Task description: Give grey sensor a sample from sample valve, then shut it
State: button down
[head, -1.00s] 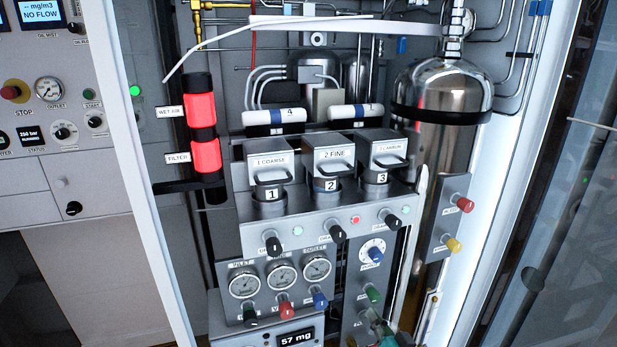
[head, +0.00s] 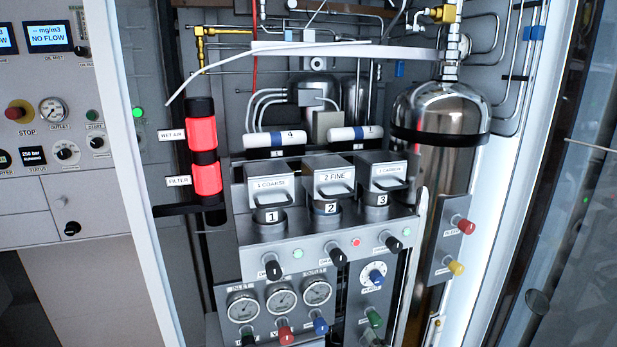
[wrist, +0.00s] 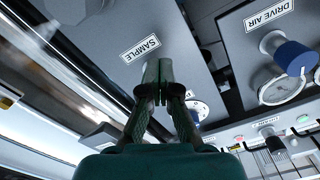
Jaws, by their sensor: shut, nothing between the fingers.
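In the wrist view my gripper (wrist: 158,72) is shut and empty, with its fingertips just below the SAMPLE label (wrist: 140,48) on a grey panel. The sample valve's own knob is not clearly visible; the fingers may hide it. In the head view a green knob (head: 374,318) sits low on the narrow right-hand panel, but its label is too small to read. A readout (head: 50,32) at top left says "-- mg/m3" and "NO FLOW". I cannot tell which device is the grey sensor.
In the head view three filter housings (head: 330,185) stand above several black-handled knobs and three gauges (head: 281,299). A steel cylinder (head: 439,115) stands at right, near red (head: 464,227) and yellow knobs. In the wrist view a blue knob (wrist: 294,56) is beside the DRIVE AIR label.

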jog(key=shift+w+d+f, duration=0.25)
jog(key=shift+d+f, duration=0.05)
jog(key=shift+d, duration=0.35)
jog(key=shift+w+d, duration=0.1)
jog(key=shift+d, duration=0.2)
dwell(0.6)
jog(key=f+v, duration=0.1)
jog(key=v, duration=0.5)
dwell(0.6)
jog(key=shift+a, duration=0.2)
